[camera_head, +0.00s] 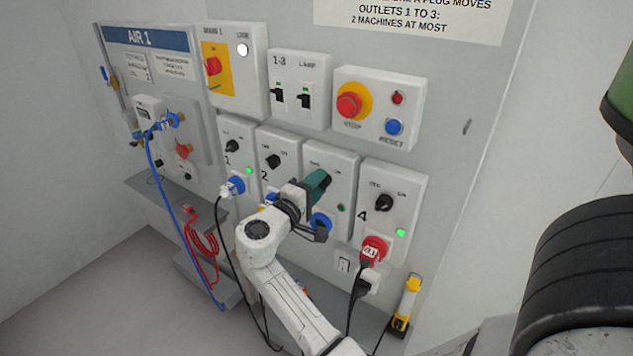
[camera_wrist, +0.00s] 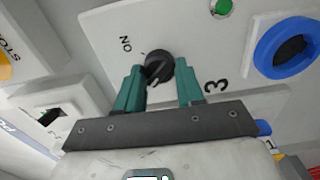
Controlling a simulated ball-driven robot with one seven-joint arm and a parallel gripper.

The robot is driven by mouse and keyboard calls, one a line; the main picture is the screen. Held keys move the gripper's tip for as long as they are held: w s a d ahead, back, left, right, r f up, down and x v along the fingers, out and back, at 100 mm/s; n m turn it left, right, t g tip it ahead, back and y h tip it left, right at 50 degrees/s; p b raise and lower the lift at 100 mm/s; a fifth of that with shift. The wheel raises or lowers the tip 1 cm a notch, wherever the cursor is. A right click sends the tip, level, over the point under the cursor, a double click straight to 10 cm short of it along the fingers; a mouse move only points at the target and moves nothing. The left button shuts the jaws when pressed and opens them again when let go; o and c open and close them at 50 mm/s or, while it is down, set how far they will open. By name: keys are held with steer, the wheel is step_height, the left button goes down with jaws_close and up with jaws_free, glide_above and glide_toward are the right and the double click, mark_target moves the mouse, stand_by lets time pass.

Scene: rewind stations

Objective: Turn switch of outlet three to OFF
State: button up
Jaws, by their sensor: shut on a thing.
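The outlet three panel (camera_head: 345,170) is a white box on the wall between outlets 2 and 4. Its black rotary switch (camera_wrist: 158,66) shows in the wrist view beside the word ON, with a 3 on the panel. My gripper (camera_wrist: 160,84) has its teal fingers on either side of this switch and is shut on it. In the head view my gripper (camera_head: 317,184) covers the switch. A green lamp (camera_wrist: 221,8) and an empty-looking blue socket (camera_wrist: 268,48) are on the same panel. The lamp looks dark in the head view (camera_head: 340,208).
Outlet 2 (camera_head: 278,145) is close on the left. Outlet 4 (camera_head: 400,190), with a red plug (camera_head: 374,250) and lit green lamp, is close on the right. The stop button box (camera_head: 378,80) is above. Cables hang below.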

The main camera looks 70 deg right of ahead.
steer(key=shift+n, duration=0.3)
steer(key=o, duration=1)
steer(key=shift+o, duration=0.2)
steer(key=b+v, duration=0.2)
steer(key=v, duration=0.9)
steer(key=shift+b, duration=0.4)
steer(key=shift+s+f, duration=0.1)
steer(key=shift+f, duration=0.1)
steer(key=s+a+f+t+y, duration=0.25)
steer(key=s+f+y, duration=0.2)
steer(key=f, duration=0.55)
steer(key=s+a+f+n+t+y, duration=0.1)
steer(key=s+a+f+y, duration=0.4)
steer(key=a, duration=0.4)
steer(key=s+a+f+t+y, duration=0.2)
steer(key=s+a+f+y, duration=0.3)
steer(key=a+f+y, duration=0.2)
step_height(320, 180, down, 2)
steer(key=a, duration=0.3)
steer(key=shift+n+y, duration=0.35)
steer(key=shift+n, duration=0.05)
